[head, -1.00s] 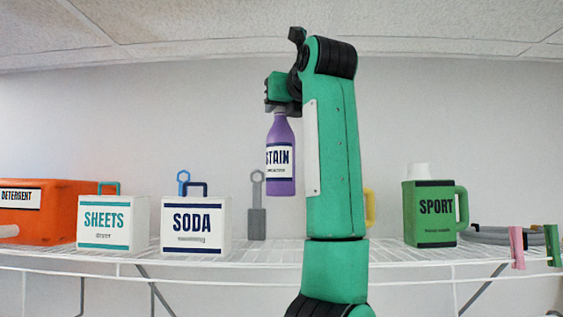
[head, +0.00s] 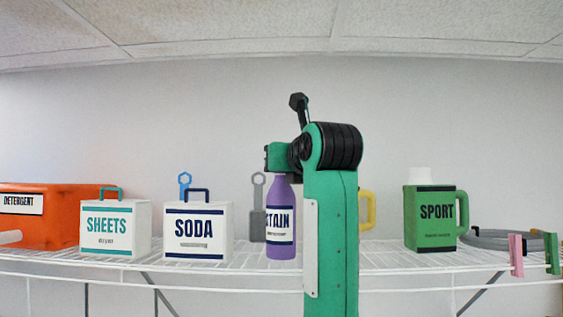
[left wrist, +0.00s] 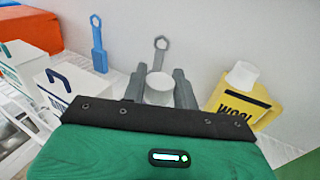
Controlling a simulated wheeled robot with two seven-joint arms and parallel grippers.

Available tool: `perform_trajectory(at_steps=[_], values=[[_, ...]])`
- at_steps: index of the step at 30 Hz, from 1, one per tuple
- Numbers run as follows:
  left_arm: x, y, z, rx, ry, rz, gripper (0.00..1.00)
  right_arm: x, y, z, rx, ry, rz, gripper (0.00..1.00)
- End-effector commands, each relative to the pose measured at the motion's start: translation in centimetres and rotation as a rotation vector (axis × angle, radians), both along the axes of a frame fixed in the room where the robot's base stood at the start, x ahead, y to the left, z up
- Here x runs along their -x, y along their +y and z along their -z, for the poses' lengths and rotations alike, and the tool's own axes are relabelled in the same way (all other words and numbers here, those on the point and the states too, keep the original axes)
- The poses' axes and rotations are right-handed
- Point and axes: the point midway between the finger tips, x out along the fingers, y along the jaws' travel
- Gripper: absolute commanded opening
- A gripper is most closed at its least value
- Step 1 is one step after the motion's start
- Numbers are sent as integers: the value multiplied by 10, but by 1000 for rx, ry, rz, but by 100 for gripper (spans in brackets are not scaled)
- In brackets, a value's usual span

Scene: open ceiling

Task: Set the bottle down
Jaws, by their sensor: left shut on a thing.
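The purple bottle (head: 281,222) with a white label reading STAIN stands upright in the head view, its right side partly hidden by my green arm. Its base is at about the level of the white wire shelf (head: 385,258); I cannot tell whether it touches. My left gripper (head: 281,172) is above and around the bottle's neck, shut on it. In the left wrist view the white bottle cap (left wrist: 160,87) shows between the two grey fingers (left wrist: 159,92). The bottle's body is hidden there. My right gripper is not in view.
The white SODA box (head: 198,232) stands left of the bottle, with the SHEETS box (head: 115,230) beyond. A grey wrench-shaped tool (head: 258,210) is behind. A yellow WOOL jug (left wrist: 243,100) stands close by, mostly hidden in the head view. The green SPORT jug (head: 430,218) is farther right.

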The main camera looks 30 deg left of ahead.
Motion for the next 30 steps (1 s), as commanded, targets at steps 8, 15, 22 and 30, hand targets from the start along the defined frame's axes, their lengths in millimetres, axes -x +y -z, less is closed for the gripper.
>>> perform_trajectory(at_steps=[8,15,22,30], values=[[0,0,3,0,-1,0,0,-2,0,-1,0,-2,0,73],[0,0,6,1,-1,0,41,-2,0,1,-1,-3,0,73],[0,0,6,1,-1,0,50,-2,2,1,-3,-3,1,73],[5,-8,6,1,-2,3,50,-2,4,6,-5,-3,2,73]])
